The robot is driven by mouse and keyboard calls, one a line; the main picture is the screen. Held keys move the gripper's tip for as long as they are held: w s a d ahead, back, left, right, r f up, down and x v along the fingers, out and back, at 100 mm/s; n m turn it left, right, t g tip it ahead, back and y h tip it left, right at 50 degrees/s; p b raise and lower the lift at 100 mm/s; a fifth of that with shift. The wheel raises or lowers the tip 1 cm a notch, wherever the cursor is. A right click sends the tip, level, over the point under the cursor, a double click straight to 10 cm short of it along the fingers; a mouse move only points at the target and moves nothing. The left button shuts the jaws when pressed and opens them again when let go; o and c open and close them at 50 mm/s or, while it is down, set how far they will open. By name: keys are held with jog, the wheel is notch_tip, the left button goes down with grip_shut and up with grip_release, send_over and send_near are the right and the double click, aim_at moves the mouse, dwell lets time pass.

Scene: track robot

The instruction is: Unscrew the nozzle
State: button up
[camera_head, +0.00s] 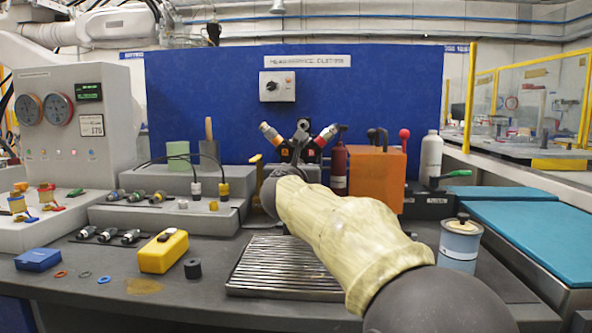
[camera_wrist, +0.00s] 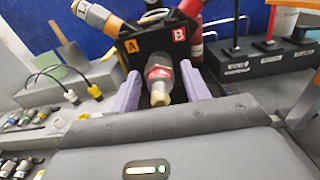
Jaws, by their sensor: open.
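The nozzle appears to be the grey, red-banded part with a yellowish tip (camera_wrist: 159,80), in the wrist view. It points toward me from below a black block (camera_wrist: 150,42) marked with an orange A and a red B. My gripper (camera_wrist: 160,69) is open, with one lavender finger on each side of this part. Gaps seem to show between the fingers and the part; contact cannot be told. In the head view the black block (camera_head: 285,154) stands at the back middle, with angled fittings on top. My arm hides the nozzle and fingers there.
An orange box (camera_head: 375,178) and a red bottle (camera_head: 339,165) stand right of the block. A grey step with cabled plugs (camera_head: 222,188) is at left. A slatted metal grate (camera_head: 270,267) lies in front. A yellow case (camera_head: 163,252) and lidded can (camera_head: 459,244) stand nearby.

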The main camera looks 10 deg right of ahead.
dwell(0.5)
jog(key=c, duration=1)
jog(key=shift+r+n+p, duration=0.1)
jog(key=shift+n+p, duration=0.25)
jog(key=shift+n, duration=0.15)
jog(key=n+p, duration=0.1)
jog(key=n, duration=0.2)
jog(key=shift+p, duration=0.35)
jog(key=n+p, duration=0.2)
jog(key=n, duration=0.3)
jog(key=shift+s+p, duration=0.1)
jog(key=shift+p, duration=0.25)
jog(key=shift+f+n+p, duration=0.2)
jog(key=shift+n+p, duration=0.6)
jog(key=shift+n, duration=0.7)
